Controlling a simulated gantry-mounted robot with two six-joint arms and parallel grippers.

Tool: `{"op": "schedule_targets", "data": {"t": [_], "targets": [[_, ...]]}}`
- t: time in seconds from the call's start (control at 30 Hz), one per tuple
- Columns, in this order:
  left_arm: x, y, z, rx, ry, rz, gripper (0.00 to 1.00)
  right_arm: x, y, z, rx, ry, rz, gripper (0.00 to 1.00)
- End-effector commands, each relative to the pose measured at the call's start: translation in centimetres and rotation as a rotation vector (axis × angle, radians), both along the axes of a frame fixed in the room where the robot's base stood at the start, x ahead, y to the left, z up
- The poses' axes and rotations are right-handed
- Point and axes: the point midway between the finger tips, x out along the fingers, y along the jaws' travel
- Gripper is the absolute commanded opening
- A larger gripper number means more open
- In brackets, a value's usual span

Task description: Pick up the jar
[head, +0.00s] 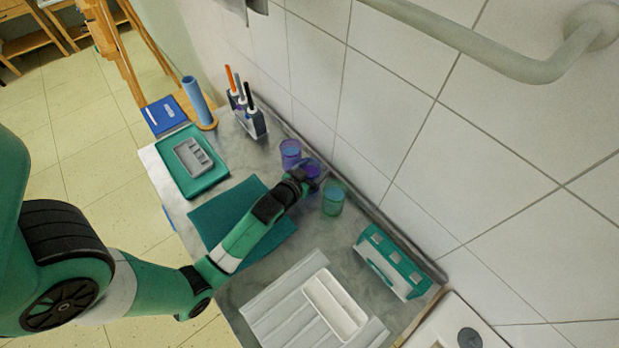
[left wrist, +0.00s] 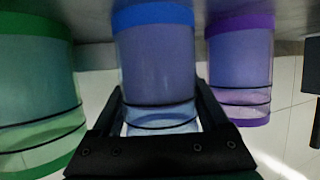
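Three clear jars with coloured bands stand in a row by the wall: a purple one (head: 290,152), a blue one (head: 311,166) and a green one (head: 333,199). My left gripper (head: 303,179) is at the blue jar in the head view and partly covers it. In the left wrist view the two fingers of my left gripper (left wrist: 160,100) straddle the blue jar (left wrist: 155,60); whether they press on it is unclear. The green jar (left wrist: 35,85) is on the left and the purple jar (left wrist: 240,65) on the right, both outside the fingers. My right gripper is not in view.
A teal mat (head: 215,215) lies under my left arm. A teal tray (head: 182,180) with a grey insert, a marker holder (head: 255,125), a blue cylinder (head: 194,95), a green-and-white rack (head: 388,265) and a white tray (head: 335,307) stand around. The tiled wall (head: 430,150) is close behind the jars.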

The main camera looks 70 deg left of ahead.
Motion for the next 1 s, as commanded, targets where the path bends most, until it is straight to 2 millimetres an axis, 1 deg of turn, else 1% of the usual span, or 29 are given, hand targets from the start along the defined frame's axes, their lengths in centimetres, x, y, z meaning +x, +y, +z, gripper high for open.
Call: {"op": "schedule_targets", "data": {"t": [0.03,0.17,0.2,0.27,0.3,0.33,0.57,0.67,0.77,0.87,0.97,1.0], "targets": [[0.0,0.0,0.0,0.0,0.0,0.0,0.59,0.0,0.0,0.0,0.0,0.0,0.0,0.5],[0.0,0.0,0.0,0.0,0.0,0.0,0.36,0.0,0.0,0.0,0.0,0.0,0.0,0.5],[0.0,0.0,0.0,0.0,0.0,0.0,0.29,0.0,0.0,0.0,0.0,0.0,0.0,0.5],[0.0,0.0,0.0,0.0,0.0,0.0,0.18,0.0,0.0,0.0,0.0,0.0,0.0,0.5],[0.0,0.0,0.0,0.0,0.0,0.0,0.11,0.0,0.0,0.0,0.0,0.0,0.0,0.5],[0.0,0.0,0.0,0.0,0.0,0.0,0.07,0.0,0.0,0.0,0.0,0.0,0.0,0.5],[0.0,0.0,0.2,0.001,-0.002,0.0,0.07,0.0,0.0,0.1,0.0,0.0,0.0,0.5],[0.0,0.0,0.7,0.002,-0.002,0.0,0.07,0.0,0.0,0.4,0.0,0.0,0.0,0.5],[0.0,0.0,1.7,0.002,-0.003,-0.001,0.07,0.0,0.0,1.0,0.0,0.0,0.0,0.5],[0.0,0.0,3.5,0.003,-0.004,0.0,0.07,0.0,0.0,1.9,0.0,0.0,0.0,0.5],[-1.1,-0.7,5.2,0.002,-0.002,0.0,0.07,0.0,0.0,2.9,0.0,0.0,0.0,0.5],[-1.7,-1.0,6.0,0.001,-0.002,0.0,0.07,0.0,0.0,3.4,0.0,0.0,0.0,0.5]]}}
